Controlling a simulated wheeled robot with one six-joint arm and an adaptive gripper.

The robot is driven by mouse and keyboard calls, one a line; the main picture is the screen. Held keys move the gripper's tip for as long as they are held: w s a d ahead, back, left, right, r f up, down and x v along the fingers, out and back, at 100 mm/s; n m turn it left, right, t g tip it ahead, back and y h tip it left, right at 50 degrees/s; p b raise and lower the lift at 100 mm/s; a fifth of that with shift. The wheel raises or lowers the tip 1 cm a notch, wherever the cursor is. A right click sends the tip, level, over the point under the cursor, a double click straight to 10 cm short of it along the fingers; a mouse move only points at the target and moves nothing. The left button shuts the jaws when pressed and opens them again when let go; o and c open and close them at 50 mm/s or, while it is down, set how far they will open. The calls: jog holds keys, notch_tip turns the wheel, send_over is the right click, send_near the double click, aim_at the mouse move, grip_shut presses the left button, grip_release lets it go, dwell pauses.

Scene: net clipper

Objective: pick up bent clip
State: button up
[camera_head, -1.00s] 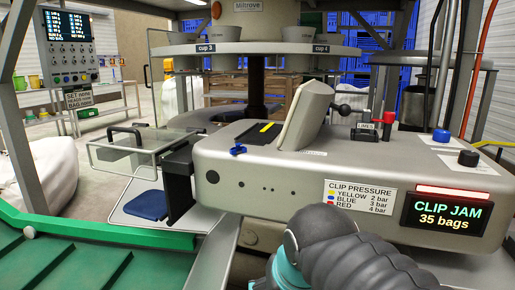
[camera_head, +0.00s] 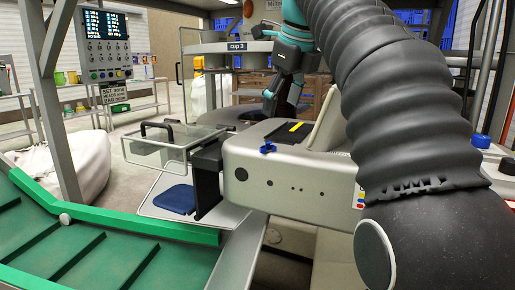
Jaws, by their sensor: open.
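A small bent blue clip (camera_head: 267,147) lies on the front top edge of the pale clipping machine (camera_head: 282,172), just in front of a dark slot with a yellow strip. My gripper (camera_head: 279,106) points down above and beyond the clip, near the back of the machine. It is open, and nothing shows between its fingers. It looks clear of the clip; the exact gap in depth is hard to tell. My arm hides the right part of the machine, including its display.
A clear guard box (camera_head: 165,146) stands open left of the machine, above a tray with a blue pad (camera_head: 175,199). A green conveyor (camera_head: 100,240) fills the lower left. A raised round carrier (camera_head: 228,47) is behind my gripper. A control panel (camera_head: 105,45) stands back left.

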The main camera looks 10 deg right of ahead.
jog(key=w+r+m, duration=0.2)
jog(key=m, duration=0.2)
jog(key=b, duration=0.2)
send_near(268, 144)
notch_tip(268, 144, down, 3)
jog(key=shift+m, duration=0.3)
jog(key=shift+w+r+b+x, duration=0.15)
jog(key=shift+b+x, duration=0.3)
jog(key=shift+x, duration=0.6)
jog(key=shift+w+b+x, duration=0.2)
jog(key=shift+b+x, duration=0.25)
jog(key=shift+x, duration=0.6)
jog(key=shift+w+r+b+x, duration=0.15)
jog(key=shift+b+x, duration=0.3)
jog(key=shift+x, duration=0.6)
jog(key=c, duration=0.8)
